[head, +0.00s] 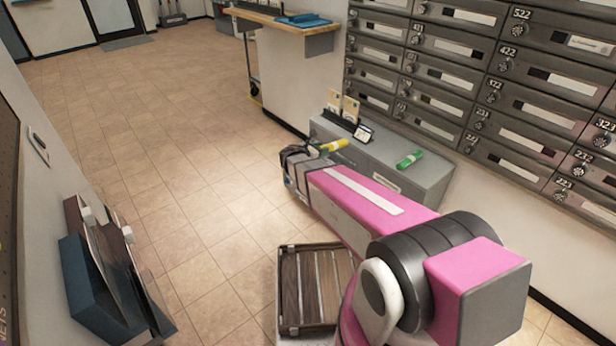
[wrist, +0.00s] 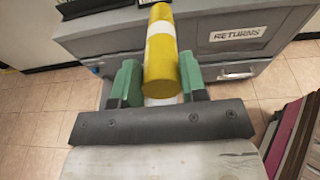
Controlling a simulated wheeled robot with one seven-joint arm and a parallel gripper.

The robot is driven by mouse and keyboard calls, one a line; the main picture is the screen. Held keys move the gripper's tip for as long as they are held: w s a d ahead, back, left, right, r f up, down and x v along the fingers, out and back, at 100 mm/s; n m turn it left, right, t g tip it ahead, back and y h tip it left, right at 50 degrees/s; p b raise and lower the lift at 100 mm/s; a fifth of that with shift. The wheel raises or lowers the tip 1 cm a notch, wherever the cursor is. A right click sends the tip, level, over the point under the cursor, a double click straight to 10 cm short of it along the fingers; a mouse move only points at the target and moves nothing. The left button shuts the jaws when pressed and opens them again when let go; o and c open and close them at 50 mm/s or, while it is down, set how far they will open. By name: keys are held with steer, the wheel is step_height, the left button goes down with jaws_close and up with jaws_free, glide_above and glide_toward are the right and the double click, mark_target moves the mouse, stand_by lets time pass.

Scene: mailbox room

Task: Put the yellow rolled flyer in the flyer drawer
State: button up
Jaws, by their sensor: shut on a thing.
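The yellow rolled flyer (wrist: 161,55), with a white band, is held between the green finger pads of my gripper (wrist: 160,85) in the wrist view. In the head view the yellow flyer (head: 335,145) shows at the end of my gripper (head: 316,148), by the near left edge of the grey cabinet (head: 432,177). The wrist view shows the cabinet front with a drawer labelled RETURNS (wrist: 238,34) right of the flyer. The front left of the flyer is partly hidden by my fingers, and I cannot read a flyer drawer label.
A green roll (head: 409,159) lies on the cabinet top, with a small sign (head: 364,133) and cards in a holder (head: 343,110) behind. Mailboxes (head: 480,90) line the wall. A slatted crate (head: 315,288) stands on the floor.

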steer(key=shift+g+y, duration=0.4)
steer(key=shift+g, duration=0.3)
steer(key=shift+w+a+f, duration=0.15)
steer(key=shift+w+f, duration=1.3)
steer(key=shift+f, duration=2.6)
steer(key=shift+w+a+f, duration=0.2)
steer(key=shift+w+f, duration=1.2)
steer(key=shift+f, duration=2.7)
steer(key=shift+w+a+f, duration=0.15)
steer(key=shift+w+f, duration=1.3)
steer(key=shift+f, duration=2.6)
steer(key=w+d+f, duration=0.2)
steer(key=d+f, duration=0.1)
steer(key=f, duration=0.3)
steer(key=shift+f, duration=0.3)
steer(key=o, duration=1)
